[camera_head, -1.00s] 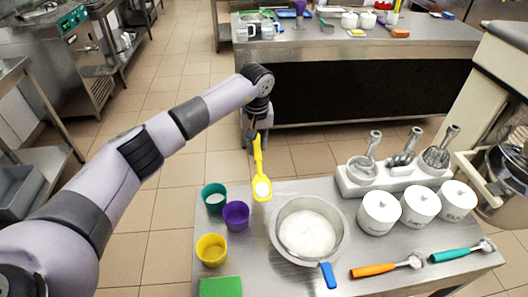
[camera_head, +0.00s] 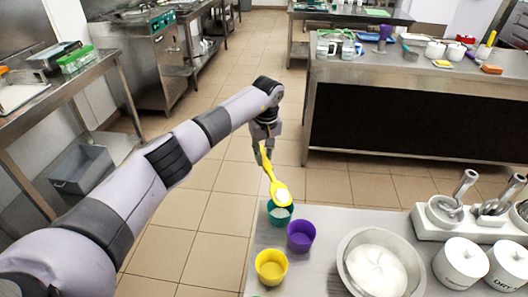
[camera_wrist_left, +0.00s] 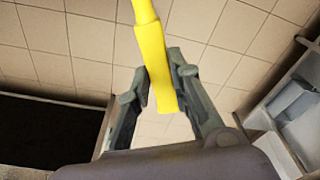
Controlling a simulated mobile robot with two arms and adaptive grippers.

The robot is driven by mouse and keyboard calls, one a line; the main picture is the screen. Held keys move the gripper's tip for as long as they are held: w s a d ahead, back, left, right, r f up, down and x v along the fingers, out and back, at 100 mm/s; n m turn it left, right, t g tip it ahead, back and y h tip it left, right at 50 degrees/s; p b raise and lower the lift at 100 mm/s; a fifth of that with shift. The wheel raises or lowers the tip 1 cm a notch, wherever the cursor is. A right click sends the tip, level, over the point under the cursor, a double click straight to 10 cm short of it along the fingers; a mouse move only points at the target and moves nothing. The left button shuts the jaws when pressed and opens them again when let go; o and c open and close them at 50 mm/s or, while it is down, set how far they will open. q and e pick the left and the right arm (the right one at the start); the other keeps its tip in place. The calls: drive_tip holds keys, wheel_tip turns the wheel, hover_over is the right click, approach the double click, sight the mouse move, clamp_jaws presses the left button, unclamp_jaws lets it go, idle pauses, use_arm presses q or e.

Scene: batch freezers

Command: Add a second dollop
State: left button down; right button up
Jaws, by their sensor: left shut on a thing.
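My left gripper (camera_head: 264,150) is shut on the handle of a yellow spoon (camera_head: 268,170). The handle also shows between the fingers in the left wrist view (camera_wrist_left: 155,65). The spoon's bowl carries a white dollop (camera_head: 283,195) and hangs over the teal cup (camera_head: 279,213), hiding part of its rim. Some white shows inside the teal cup. The purple cup (camera_head: 301,236) and the yellow cup (camera_head: 271,267) stand beside it and look empty. A metal bowl (camera_head: 350,262) of white cream (camera_head: 376,272) stands to their right. My right gripper is not in view.
The cups and bowl stand on a steel table (camera_head: 318,272). White lidded canisters (camera_head: 460,262) and a white holder (camera_head: 432,226) with metal tools are at the right. Another steel counter (camera_head: 400,73) stands behind. Open floor lies left of the table.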

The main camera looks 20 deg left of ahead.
use_arm(q)
drive_tip(key=r+p, duration=0.1)
drive_tip(key=r+t+y+p, duration=0.1)
drive_tip(key=p, duration=0.1)
drive_tip(key=s+d+r+p, duration=0.1)
drive_tip(key=shift+t+y, duration=0.3)
drive_tip(key=shift+s+d+r+t+y+p, duration=0.25)
drive_tip(key=shift+r+t+y+p, duration=0.1)
drive_tip(key=shift+r, duration=0.15)
drive_tip(key=shift+s+d+r+t+y+p, duration=0.15)
drive_tip(key=shift+s+r+t+y+p, duration=0.05)
drive_tip(key=shift+r+t+y+p, duration=0.2)
drive_tip(key=shift+s+d+r+t+y, duration=0.35)
drive_tip(key=shift+s+r+t+y, duration=0.1)
drive_tip(key=shift+r, duration=0.15)
drive_tip(key=s+d+r+t+y, duration=0.4)
drive_tip(key=s+d+t+y, duration=0.1)
drive_tip(key=s+d, duration=0.1)
drive_tip(key=shift+r+t+b, duration=0.2)
drive_tip(key=shift+t+b, duration=0.2)
drive_tip(key=shift+b, duration=0.05)
drive_tip(key=shift+s, duration=0.1)
